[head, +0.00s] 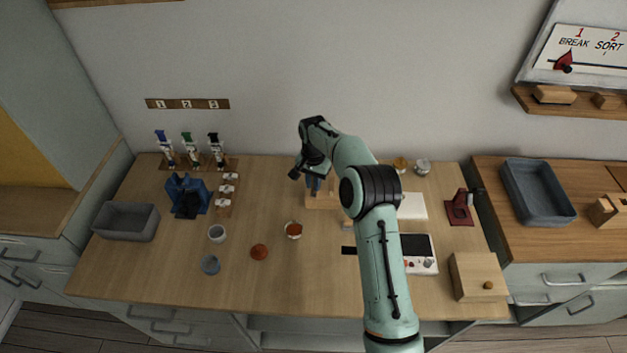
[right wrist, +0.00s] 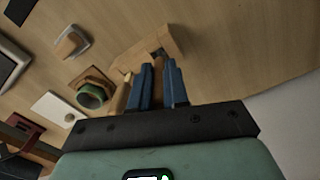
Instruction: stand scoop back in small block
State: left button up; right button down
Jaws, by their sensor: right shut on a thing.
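The small wooden block (head: 322,202) stands toward the back middle of the table, below my right gripper (head: 313,183). In the right wrist view the block (right wrist: 172,38) lies just beyond the blue fingertips of my right gripper (right wrist: 158,72). This gripper is shut on a slim thing, taken to be the scoop, which is mostly hidden between the fingers. A small grey bit shows between the fingertips and the block. I cannot tell whether the scoop is in the block or just above it. My left gripper is out of view.
Beside the block are a white pad (head: 412,206) and a red device (head: 460,209). A wooden box (head: 478,278) stands front right.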

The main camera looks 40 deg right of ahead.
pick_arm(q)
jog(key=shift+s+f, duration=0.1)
pick_arm(e)
jog(key=shift+f, duration=0.95)
jog(key=shift+f, duration=0.25)
dwell(0.9)
jog(key=c, duration=1)
grip_release()
jog(key=shift+c, duration=0.2)
jog(key=shift+r, duration=0.1)
jog(key=shift+r+p, duration=0.8)
jog(key=shift+r, duration=1.65)
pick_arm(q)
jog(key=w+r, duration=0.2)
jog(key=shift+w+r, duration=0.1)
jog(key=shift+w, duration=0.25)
